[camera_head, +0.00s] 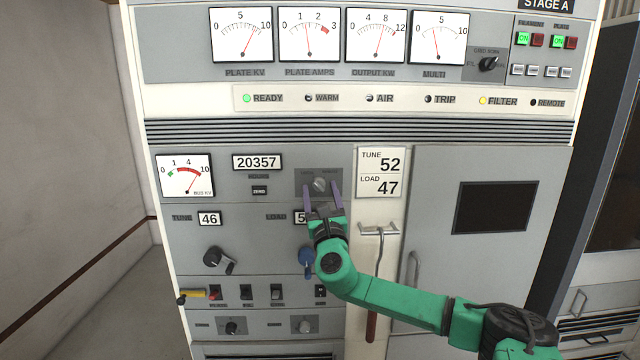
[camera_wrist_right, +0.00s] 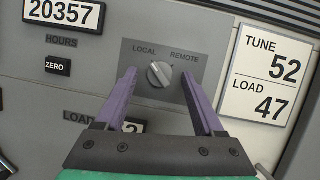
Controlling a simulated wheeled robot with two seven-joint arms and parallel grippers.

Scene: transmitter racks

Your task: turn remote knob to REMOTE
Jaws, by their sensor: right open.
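The remote knob (camera_head: 320,184) is a small grey round knob on a darker grey plate in the middle of the cabinet front. In the right wrist view the knob (camera_wrist_right: 159,73) sits below the labels LOCAL on its left and REMOTE on its right. Its light mark seems to lean up and left, toward LOCAL. My right gripper (camera_head: 322,193) is open, its two purple fingers pointing at the plate, one on each side of the knob. In the right wrist view the fingers (camera_wrist_right: 158,80) show a gap to the knob on both sides. My left gripper is not in view.
The REMOTE lamp (camera_head: 533,103) is dark; the READY lamp (camera_head: 247,98) is green. A TUNE/LOAD card (camera_head: 381,173) is right of the knob. A hooked rod (camera_head: 378,260) hangs below it. A blue knob (camera_head: 306,262) is close to my right wrist.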

